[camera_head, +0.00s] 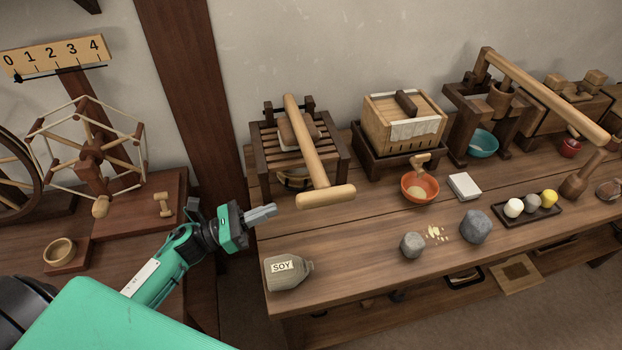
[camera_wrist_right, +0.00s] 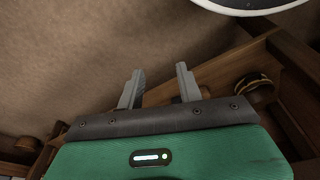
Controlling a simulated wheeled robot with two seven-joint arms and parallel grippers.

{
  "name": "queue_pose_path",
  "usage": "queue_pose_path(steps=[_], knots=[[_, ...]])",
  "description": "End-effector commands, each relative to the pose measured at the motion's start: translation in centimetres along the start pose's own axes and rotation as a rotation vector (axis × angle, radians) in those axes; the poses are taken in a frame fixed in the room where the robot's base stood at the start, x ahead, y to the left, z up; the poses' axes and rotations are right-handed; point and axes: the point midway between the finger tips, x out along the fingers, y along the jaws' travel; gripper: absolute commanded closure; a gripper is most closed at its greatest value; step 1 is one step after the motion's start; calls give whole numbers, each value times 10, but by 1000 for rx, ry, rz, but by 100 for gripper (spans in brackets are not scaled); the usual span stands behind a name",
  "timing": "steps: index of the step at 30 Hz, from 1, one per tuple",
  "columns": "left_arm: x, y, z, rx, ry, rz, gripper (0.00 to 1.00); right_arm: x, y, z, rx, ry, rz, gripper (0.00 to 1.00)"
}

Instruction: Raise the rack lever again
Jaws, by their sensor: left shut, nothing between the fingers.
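The rack lever (camera_head: 308,145) is a pale wooden bar with a T-shaped crosspiece handle (camera_head: 325,197). It runs from the back of a dark slatted wooden rack (camera_head: 336,158) over a block, out past the rack's front edge. The handle sits low, in front of the rack. My left gripper (camera_head: 268,212) is shut and empty. Its fingertips point right, just left of the handle's left end, with a small gap in the picture. My right gripper (camera_wrist_right: 160,85) shows only in the right wrist view, open, with nothing between its fingers.
Right of the rack are a slatted box (camera_head: 404,120), an orange bowl (camera_head: 420,188), grey stones (camera_head: 474,227) and another long-levered press (camera_head: 540,95). A yarn winder (camera_head: 92,150) stands left.

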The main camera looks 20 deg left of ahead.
Motion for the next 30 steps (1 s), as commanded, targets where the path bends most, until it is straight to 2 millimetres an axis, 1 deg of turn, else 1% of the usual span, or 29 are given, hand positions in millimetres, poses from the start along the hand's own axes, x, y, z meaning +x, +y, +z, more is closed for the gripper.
queue_pose_path(steps=[5,14,17,20,23,30], knots=[[-2,-5,0,62,11,-51,100,3,-1,1,0,-2,-1,64],[-2,-5,0,63,11,-52,100,2,-1,1,0,-2,-1,64],[2,-5,0,63,10,-53,100,4,0,2,0,-3,-1,64],[12,-6,1,62,10,-53,100,9,0,4,-1,-7,0,64],[29,-7,2,62,9,-54,100,19,1,9,-2,-11,2,64],[75,-9,2,62,9,-52,100,51,4,24,-7,-16,7,64]])
